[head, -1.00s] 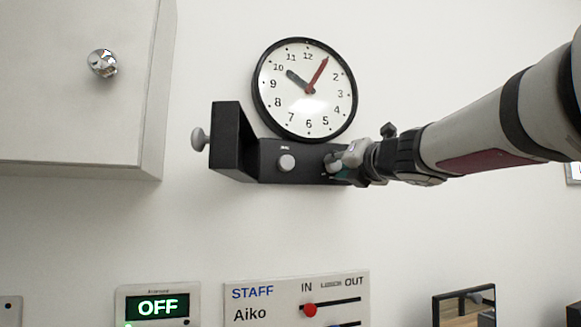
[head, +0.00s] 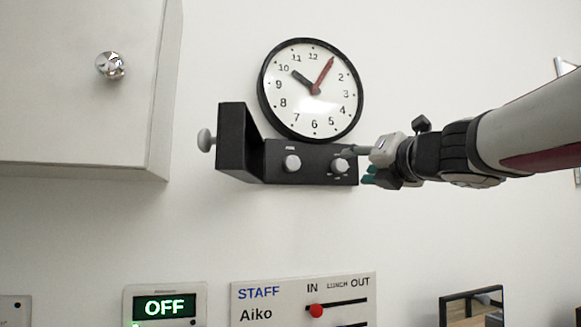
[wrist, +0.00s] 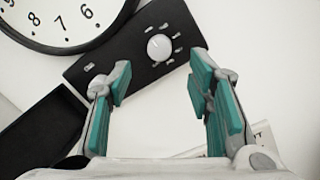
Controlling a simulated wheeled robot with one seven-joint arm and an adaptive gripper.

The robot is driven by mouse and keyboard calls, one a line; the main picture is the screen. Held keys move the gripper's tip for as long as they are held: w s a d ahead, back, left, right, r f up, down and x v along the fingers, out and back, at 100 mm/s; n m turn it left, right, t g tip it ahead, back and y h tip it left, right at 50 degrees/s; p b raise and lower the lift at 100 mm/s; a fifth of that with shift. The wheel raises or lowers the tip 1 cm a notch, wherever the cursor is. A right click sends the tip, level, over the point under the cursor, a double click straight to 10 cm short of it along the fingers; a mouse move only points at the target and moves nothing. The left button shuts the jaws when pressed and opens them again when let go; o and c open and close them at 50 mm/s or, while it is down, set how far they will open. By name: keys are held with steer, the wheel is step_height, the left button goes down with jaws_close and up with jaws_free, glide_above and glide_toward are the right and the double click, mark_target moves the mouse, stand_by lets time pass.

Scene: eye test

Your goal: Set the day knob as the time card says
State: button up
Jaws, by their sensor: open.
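A black box (head: 312,178) is mounted on the wall under the round clock and carries two white knobs. The left knob (head: 292,163) has a small label above it. The right knob (head: 340,166) has several small marks around it, also in the wrist view (wrist: 160,47); they are too small to read, and I cannot tell which knob is the day knob. My gripper (head: 358,166) is open and empty just right of the right knob. In the wrist view its teal-padded fingers (wrist: 161,74) are spread apart, clear of that knob. I cannot make out a time card.
The clock (head: 311,91) reads about five past ten. A black open holder (head: 237,145) with a grey side knob adjoins the box. A cabinet (head: 75,90), an OFF display (head: 165,307), a staff board (head: 303,300) and a dark-framed panel (head: 471,308) surround it.

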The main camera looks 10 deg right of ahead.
steer(key=shift+v, duration=2.65)
